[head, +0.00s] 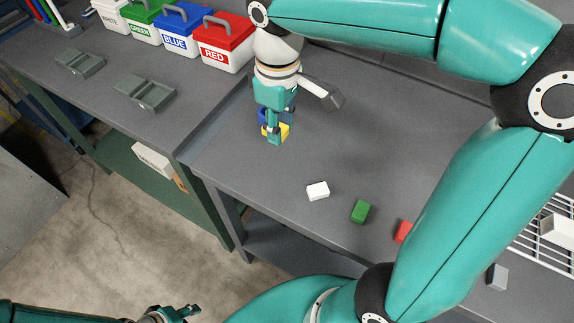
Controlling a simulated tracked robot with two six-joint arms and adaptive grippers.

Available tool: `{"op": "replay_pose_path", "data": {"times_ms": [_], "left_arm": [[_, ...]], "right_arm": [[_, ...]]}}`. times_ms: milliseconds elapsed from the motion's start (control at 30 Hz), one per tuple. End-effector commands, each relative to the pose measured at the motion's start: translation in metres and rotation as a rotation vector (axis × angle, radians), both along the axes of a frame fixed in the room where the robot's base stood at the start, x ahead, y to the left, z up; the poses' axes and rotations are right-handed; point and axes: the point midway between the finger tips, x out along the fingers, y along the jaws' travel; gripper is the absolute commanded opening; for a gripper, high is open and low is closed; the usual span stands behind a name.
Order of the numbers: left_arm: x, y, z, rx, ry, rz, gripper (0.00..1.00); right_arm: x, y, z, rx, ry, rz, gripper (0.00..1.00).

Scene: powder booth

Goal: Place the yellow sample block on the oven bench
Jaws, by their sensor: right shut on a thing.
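The yellow sample block (285,131) is between the fingers of my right gripper (275,136), which is shut on it. The fingers hide much of the block. They are low over the left part of the right-hand grey bench (390,130); I cannot tell whether the block touches the top. A blue piece (262,115) shows just behind the fingers, mostly hidden. My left gripper (188,312) is low at the bottom edge, away from the benches, and its opening is unclear. No label shows which bench is the oven bench.
White (318,191), green (361,211), red (403,232) and grey (497,277) blocks lie along the front. A white wire rack (535,245) is at right. The left bench (100,97) holds lidded bins (225,42) and two grey trays (145,93).

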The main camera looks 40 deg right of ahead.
Motion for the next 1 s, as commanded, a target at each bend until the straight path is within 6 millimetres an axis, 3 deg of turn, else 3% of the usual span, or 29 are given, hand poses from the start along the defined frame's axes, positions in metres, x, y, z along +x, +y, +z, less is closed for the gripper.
{"op": "replay_pose_path", "data": {"times_ms": [100,333,633,833,1000], "left_arm": [[0.0,0.0,-0.003,0.0,0.0,0.0,0.4],[0.0,0.0,-0.006,0.0,-0.001,0.0,0.4],[0.0,0.0,-0.007,0.0,-0.001,0.0,0.4],[0.0,0.0,-0.008,0.0,-0.001,0.0,0.4],[0.0,0.0,-0.008,0.0,-0.001,0.0,0.4]], "right_arm": [[-0.001,0.0,-0.035,0.0,0.006,0.002,0.0],[0.0,0.001,-0.087,-0.001,0.005,0.005,0.0],[0.001,0.002,-0.113,0.0,0.003,0.006,0.0],[0.001,0.002,-0.141,0.0,0.003,0.006,0.0],[0.002,0.002,-0.147,-0.001,0.0,0.007,0.0]]}}
